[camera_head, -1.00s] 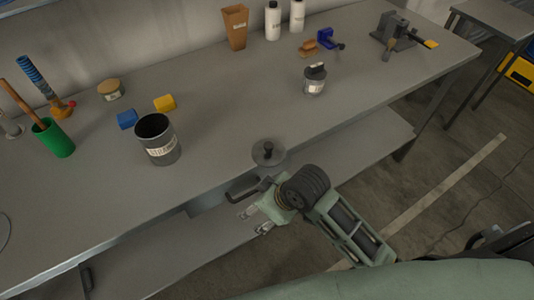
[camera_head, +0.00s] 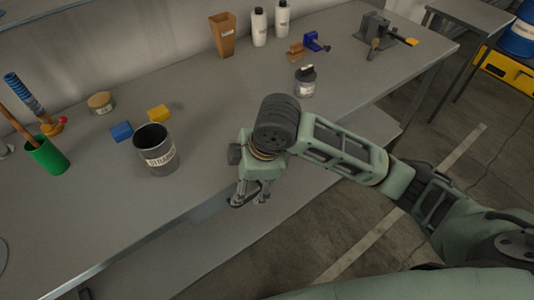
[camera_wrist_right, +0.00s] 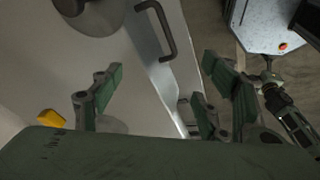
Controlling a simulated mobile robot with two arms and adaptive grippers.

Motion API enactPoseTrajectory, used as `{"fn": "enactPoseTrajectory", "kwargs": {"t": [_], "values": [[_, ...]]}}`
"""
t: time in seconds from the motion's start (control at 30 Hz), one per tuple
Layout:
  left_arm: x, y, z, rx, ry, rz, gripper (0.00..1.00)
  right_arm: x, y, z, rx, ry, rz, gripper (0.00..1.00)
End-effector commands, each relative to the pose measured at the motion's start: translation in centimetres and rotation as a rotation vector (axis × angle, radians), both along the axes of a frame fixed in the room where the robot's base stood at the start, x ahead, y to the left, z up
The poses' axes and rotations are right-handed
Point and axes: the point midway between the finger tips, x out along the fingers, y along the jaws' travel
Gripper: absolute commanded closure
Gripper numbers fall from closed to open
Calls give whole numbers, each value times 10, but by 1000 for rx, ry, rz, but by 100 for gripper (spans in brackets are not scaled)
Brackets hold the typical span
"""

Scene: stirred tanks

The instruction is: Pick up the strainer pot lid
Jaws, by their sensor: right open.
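The lid (camera_wrist_right: 92,14) is a dark grey disc with a darker knob, lying on the bench top at the upper left of the right wrist view, partly cut off. In the head view my right arm hides it. The strainer pot (camera_head: 157,152), a dark open pot with a pale label, stands upright on the bench to the left of my right gripper (camera_head: 250,198). That gripper is open and empty, pointing down near the bench's front edge. In the wrist view its fingers (camera_wrist_right: 163,76) are spread, with the lid apart from them.
A drawer handle (camera_wrist_right: 157,30) juts from the bench front near the fingers. Blue (camera_head: 121,131) and yellow (camera_head: 159,113) blocks sit behind the pot, a green cup (camera_head: 47,156) at left. A small labelled jar (camera_head: 305,84) stands behind my right arm.

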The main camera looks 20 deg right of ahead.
Motion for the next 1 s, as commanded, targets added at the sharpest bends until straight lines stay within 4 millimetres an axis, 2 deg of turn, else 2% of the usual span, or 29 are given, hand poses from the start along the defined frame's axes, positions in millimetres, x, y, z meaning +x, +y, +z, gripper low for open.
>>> {"fn": "enactPoseTrajectory", "kwargs": {"t": [0.03, 0.2, 0.3, 0.43, 0.53, 0.77, 1.0], "values": [[0, 0, 0, 0, -1, 0, 13, 14, -13, 11, -53, -11, 32, 31], [1, 0, 0, 0, -1, -1, 13, 37, -48, 38, -181, 7, 104, 31], [1, 0, 0, 0, -2, -1, 13, 46, -64, 51, -226, 18, 121, 31], [1, 1, 0, 1, -1, -2, 13, 50, -75, 60, -255, 30, 130, 31], [1, 2, 1, 2, -1, -2, 13, 52, -78, 56, -260, 35, 131, 31], [1, 3, 5, 3, -2, -3, 13, 57, -78, 32, -259, 35, 130, 31], [1, 3, 13, 3, -1, -4, 13, 66, -78, -3, -258, 35, 131, 31]]}}
